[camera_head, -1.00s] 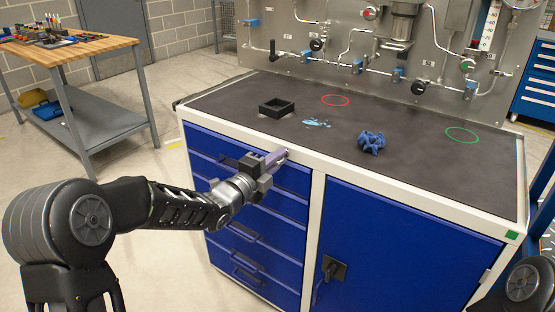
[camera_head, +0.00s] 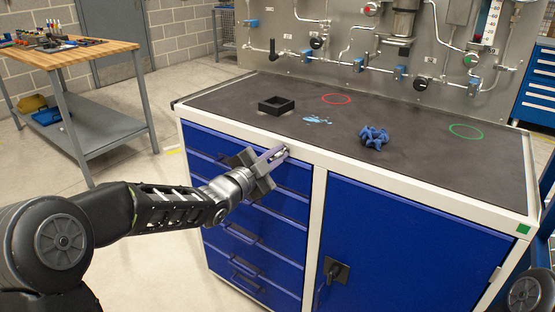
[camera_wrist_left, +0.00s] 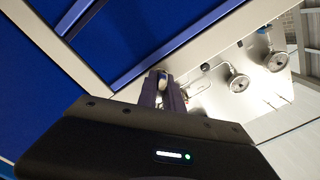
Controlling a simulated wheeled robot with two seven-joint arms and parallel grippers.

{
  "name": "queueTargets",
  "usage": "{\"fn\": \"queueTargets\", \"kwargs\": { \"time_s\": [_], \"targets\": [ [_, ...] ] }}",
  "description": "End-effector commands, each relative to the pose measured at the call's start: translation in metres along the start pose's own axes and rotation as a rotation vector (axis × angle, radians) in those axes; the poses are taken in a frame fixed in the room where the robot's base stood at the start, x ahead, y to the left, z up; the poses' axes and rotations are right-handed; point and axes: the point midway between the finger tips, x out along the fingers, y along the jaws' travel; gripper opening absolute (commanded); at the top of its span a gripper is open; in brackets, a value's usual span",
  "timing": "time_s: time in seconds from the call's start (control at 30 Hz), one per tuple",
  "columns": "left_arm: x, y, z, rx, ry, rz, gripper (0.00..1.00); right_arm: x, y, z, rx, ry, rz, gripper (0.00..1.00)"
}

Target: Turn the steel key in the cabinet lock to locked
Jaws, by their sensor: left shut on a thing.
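The blue cabinet (camera_head: 400,240) has a white frame, a column of drawers at left and a door at right. My left gripper (camera_head: 281,153) is at the top right corner of the drawers, just under the worktop edge. Its purple-grey fingers are shut on the steel key, which they mostly hide along with the lock. In the left wrist view, a small pale grey piece of the key (camera_wrist_left: 162,82) shows between the fingers (camera_wrist_left: 165,88). I cannot tell the key's angle. My right gripper is out of view.
On the dark worktop (camera_head: 230,105) are a black square tray (camera_head: 277,112), a blue knobbed part (camera_head: 373,137), a red ring (camera_head: 337,98) and a green ring (camera_head: 466,131). A black handle (camera_head: 334,272) sticks out of the door. A gauge panel stands behind. A wooden workbench (camera_head: 70,55) is at left.

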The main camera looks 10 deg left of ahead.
Motion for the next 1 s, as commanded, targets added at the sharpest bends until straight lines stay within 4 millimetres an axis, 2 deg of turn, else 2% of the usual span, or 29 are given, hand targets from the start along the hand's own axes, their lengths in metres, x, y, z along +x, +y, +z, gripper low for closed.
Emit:
{"fn": "queueTargets", "kwargs": {
  "time_s": [0.6,1.0],
  "targets": [
    [-0.0004,0.0002,0.0015,-0.581,-0.005,0.001,0.00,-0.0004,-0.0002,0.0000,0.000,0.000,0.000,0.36],
    [-0.0003,0.0008,0.0015,-0.823,-0.005,0.001,0.00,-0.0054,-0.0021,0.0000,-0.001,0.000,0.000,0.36]
  ]
}}
